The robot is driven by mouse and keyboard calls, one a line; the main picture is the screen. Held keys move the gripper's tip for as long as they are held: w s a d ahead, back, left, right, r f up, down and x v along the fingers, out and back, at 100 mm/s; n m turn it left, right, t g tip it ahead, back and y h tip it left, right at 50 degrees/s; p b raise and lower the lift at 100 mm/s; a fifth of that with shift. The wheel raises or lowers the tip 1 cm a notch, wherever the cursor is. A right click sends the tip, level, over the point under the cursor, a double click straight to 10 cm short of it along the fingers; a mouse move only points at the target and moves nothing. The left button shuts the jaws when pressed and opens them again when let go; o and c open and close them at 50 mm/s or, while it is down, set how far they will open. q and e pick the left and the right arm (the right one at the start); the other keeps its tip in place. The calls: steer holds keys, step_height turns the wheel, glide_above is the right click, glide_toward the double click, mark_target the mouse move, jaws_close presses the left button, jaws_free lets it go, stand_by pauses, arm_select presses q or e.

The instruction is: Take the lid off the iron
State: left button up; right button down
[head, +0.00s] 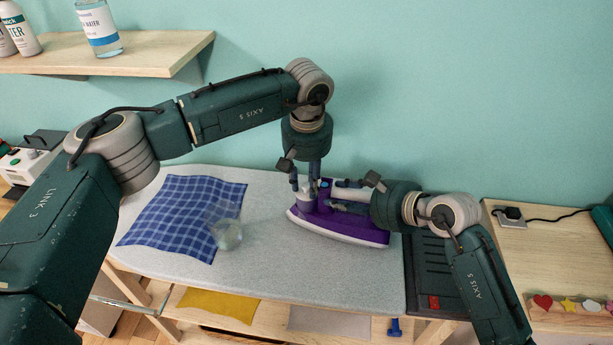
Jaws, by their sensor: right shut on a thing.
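The iron (345,229) is purple with a pale sole and lies flat on the grey ironing board, its pointed end to the left. A small whitish lid (306,197) shows on top near that end. My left gripper (306,184) points straight down over it, with its fingers apart on either side; contact cannot be made out. My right gripper (336,196) comes in from the right and is shut on the iron's handle (350,184). The fingers hide much of the handle and part of the lid.
The ironing board (270,275) holds a blue checked cloth (180,215) and a clear cup (228,233) left of the iron. A dark iron rest (437,275) is at the right end. A wall shelf (150,55) with bottles hangs at upper left.

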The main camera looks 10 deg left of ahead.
mark_target(307, 185)
arm_select(q)
steer(key=shift+c, duration=0.2)
arm_select(e)
steer(key=shift+s+f, duration=0.2)
steer(key=shift+f, duration=0.3)
arm_select(q)
jaws_close()
steer(key=shift+r, duration=3.1)
arm_select(e)
steer(key=c, duration=1.2)
jaws_free()
steer(key=shift+o, duration=0.5)
steer(key=shift+w+r, duration=0.15)
steer(key=shift+r, duration=0.05)
